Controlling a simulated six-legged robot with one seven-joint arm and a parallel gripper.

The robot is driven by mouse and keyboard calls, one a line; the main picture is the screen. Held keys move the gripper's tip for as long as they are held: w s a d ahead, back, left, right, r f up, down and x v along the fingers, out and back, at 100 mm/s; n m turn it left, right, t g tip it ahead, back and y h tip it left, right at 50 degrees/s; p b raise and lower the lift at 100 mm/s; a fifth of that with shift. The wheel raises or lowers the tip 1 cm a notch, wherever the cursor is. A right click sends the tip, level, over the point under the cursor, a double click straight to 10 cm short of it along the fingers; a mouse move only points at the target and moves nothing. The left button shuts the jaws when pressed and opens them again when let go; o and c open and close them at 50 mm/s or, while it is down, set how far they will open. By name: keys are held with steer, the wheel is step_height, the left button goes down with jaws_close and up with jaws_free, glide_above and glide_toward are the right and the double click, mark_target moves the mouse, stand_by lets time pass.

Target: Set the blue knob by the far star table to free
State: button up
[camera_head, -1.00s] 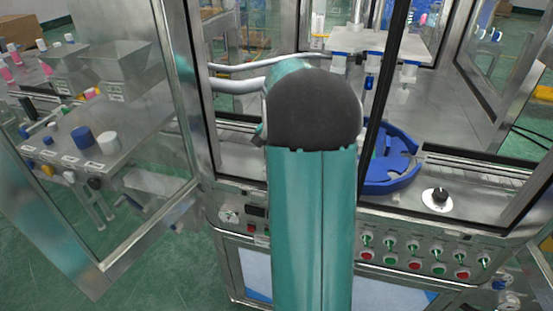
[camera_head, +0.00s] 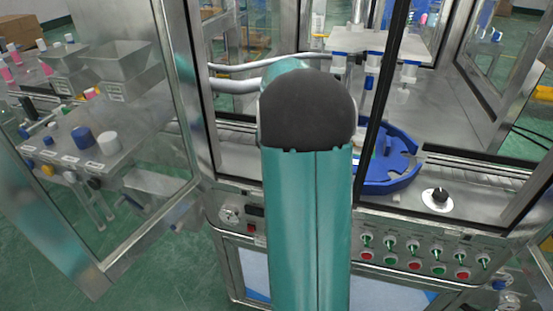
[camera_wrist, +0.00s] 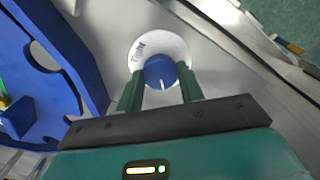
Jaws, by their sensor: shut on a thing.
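The blue knob (camera_wrist: 160,71) shows in the wrist view, on a round white dial plate (camera_wrist: 141,50) with small dark marking on its left side. A short white pointer line on the knob faces down in the picture, toward my gripper. My gripper (camera_wrist: 160,86) has its two green fingers on either side of the knob and is shut on it. The marking on the plate is too small to read. In the head view my arm hides the knob and the gripper. The blue star table (camera_head: 392,170) stands right of my arm in the head view.
A blue star-shaped part (camera_wrist: 55,60) lies close on the left in the wrist view. A black knob (camera_head: 440,195) sits on the deck to the right. Switches and buttons (camera_head: 415,255) line the front panel. An open glass door (camera_head: 110,190) stands at left.

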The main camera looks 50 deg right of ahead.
steer(key=shift+n, duration=0.4)
steer(key=o, duration=1)
step_height(320, 180, up, 14)
steer(key=shift+f, duration=0.1)
stand_by(0.4)
